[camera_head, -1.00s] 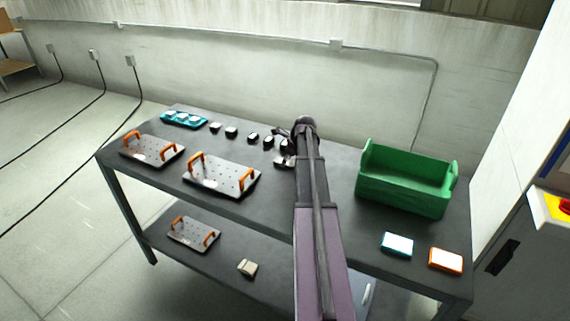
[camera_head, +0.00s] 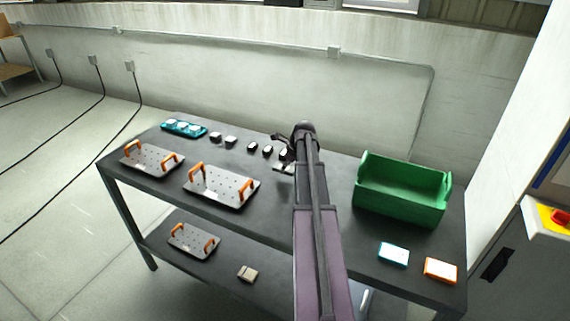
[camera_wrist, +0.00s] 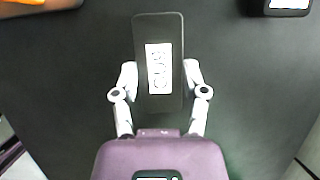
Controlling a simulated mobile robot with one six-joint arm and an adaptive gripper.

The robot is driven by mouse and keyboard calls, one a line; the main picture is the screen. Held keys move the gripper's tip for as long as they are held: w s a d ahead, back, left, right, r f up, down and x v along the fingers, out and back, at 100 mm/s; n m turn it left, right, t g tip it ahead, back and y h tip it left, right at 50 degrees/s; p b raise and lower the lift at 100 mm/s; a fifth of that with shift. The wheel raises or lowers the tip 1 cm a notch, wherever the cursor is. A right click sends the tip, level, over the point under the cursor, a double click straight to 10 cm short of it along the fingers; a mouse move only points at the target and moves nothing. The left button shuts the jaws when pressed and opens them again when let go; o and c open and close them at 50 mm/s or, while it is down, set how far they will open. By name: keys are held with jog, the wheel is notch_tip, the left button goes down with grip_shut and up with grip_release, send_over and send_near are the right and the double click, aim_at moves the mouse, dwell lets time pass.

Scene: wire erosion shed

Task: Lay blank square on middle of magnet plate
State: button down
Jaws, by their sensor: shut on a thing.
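My gripper (camera_wrist: 160,90) is shut on a dark oblong block (camera_wrist: 159,30) with a white label, whose lettering I cannot read surely. In the head view my gripper (camera_head: 284,152) is over the table, right of the row of small dark blocks, partly hidden by my arm. A pale thing (camera_head: 283,168) shows just below it. Two grey perforated plates with orange handles, one in the middle (camera_head: 225,187) and one at left (camera_head: 150,161), lie on the table with bare tops. I cannot tell which is the magnet plate, nor whether the held block is the blank.
Small blocks (camera_head: 231,141) stand in a row along the back, beside a teal tray (camera_head: 171,132). A green bin (camera_head: 402,207), a teal-edged box (camera_head: 393,255) and an orange-edged box (camera_head: 440,270) are at right. The lower shelf holds another handled plate (camera_head: 193,239) and a beige block (camera_head: 247,274).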

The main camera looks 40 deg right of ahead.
jog(key=s+a, duration=0.2)
jog(key=s, duration=0.1)
jog(key=s+a+r, duration=0.1)
jog(key=s+a, duration=0.2)
jog(key=s, duration=0.1)
jog(key=s+a+p, duration=0.1)
jog(key=s+a, duration=0.2)
jog(key=s, duration=0.1)
jog(key=shift+s+r, duration=0.15)
jog(key=shift+r, duration=0.05)
jog(key=shift+s, duration=0.15)
dwell(0.7)
